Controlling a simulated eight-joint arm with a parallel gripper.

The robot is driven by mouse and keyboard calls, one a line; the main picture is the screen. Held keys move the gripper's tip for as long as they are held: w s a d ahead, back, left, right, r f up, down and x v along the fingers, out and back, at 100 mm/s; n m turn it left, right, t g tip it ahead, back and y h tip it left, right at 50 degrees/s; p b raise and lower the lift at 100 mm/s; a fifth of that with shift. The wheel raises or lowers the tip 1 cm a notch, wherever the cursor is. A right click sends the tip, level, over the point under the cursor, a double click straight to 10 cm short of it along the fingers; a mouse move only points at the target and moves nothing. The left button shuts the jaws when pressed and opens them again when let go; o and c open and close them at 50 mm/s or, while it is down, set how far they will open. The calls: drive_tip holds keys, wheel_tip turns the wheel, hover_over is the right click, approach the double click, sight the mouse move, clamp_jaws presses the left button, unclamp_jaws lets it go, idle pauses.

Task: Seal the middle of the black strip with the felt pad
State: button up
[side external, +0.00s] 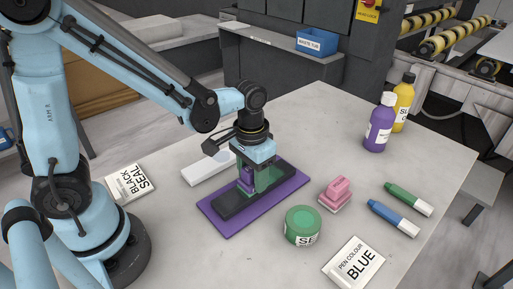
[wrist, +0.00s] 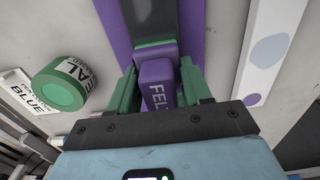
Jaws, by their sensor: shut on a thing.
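My gripper (side external: 256,180) is shut on the purple felt pad (side external: 245,179), which stands upright between its green fingers. In the wrist view the pad (wrist: 158,84) shows part of a white label, "FEL". The black strip (side external: 231,205) lies lengthwise on a purple mat (side external: 226,228). The pad is over about the middle of the strip, at or just above its surface; contact cannot be told. In the wrist view the strip (wrist: 152,17) runs on beyond the pad, with a dull green band near the pad.
A green round tin (side external: 303,226), a pink block (side external: 335,193), blue pen (side external: 394,219) and green pen (side external: 408,199) stand or lie to the right. Cards read BLACK SEAL (side external: 131,182) and PEN COLOUR BLUE (side external: 354,263). A white spotted strip (side external: 205,169) lies behind. Bottles (side external: 380,122) stand at back right.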

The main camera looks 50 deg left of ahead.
sight(240, 194)
drive_tip(key=shift+s, duration=0.4)
drive_tip(key=shift+c, duration=0.5)
drive_tip(key=shift+s, duration=1.4)
drive_tip(key=shift+r, duration=0.15)
drive_tip(key=shift+r, duration=2.9)
drive_tip(key=shift+w+r, duration=0.1)
drive_tip(key=shift+r, duration=1.4)
